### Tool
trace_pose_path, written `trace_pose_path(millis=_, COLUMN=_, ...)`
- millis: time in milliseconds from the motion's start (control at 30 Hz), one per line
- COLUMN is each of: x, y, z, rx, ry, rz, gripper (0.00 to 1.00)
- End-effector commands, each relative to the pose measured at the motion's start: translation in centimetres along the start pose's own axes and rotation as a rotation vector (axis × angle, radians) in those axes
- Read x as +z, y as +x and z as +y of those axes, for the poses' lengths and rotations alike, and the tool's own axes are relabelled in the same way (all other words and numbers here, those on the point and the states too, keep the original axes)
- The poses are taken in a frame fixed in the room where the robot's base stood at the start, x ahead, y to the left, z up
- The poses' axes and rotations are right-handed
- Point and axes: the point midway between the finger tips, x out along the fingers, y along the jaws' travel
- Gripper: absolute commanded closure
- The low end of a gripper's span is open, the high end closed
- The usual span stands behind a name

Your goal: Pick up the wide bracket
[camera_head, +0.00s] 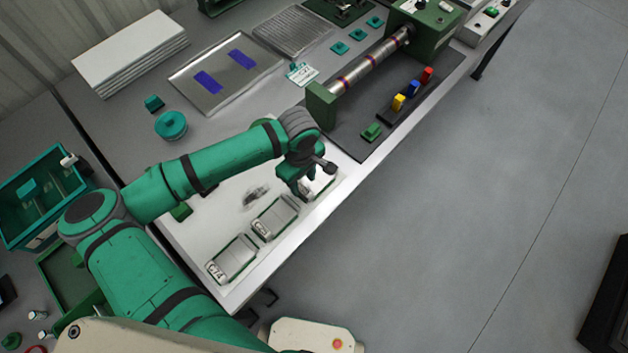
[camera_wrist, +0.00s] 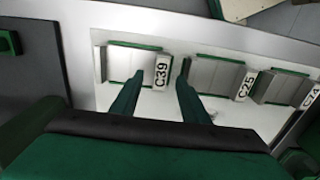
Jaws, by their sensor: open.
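Three grey metal, bracket-like pieces with green edges and white label plates lie in a row on a white board (camera_head: 205,218). They read C39 (camera_wrist: 122,64), C25 (camera_wrist: 215,72) and C74 (camera_wrist: 277,86) in the wrist view. In the head view, C74 (camera_head: 236,257) is nearest the front, C25 (camera_head: 278,215) is in the middle, and C39 (camera_head: 322,186) is partly hidden by my gripper (camera_head: 297,192). I cannot tell which is the wide bracket. My gripper is open above C39, its fingertips (camera_wrist: 161,73) appearing either side of the C39 label. Contact is not clear.
A dark mat (camera_head: 372,142) with a roller fixture (camera_head: 366,70) and coloured blocks lies beyond the board. A metal tray (camera_head: 218,92), a teal round container (camera_head: 171,126) and a teal bin (camera_head: 28,190) stand to the left.

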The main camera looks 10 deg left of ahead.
Motion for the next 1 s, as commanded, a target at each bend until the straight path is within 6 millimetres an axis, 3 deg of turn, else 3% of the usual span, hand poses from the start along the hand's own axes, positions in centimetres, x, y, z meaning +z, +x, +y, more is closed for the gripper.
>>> trace_pose_path(millis=233, x=0.0, y=3.2, z=-0.2, rx=-0.001, ry=-0.001, rz=0.000, gripper=0.59)
trace_pose_path(millis=533, x=0.0, y=3.6, z=-0.2, rx=0.000, ry=-0.001, rz=0.001, gripper=0.59)
trace_pose_path(millis=700, x=0.0, y=3.6, z=-0.2, rx=0.000, ry=0.000, rz=0.001, gripper=0.97)
trace_pose_path(millis=733, x=0.0, y=3.6, z=-0.2, rx=0.000, ry=0.000, rz=0.001, gripper=1.00)
trace_pose_path(millis=1000, x=0.0, y=3.5, z=-0.1, rx=0.001, ry=0.000, rz=0.001, gripper=1.00)
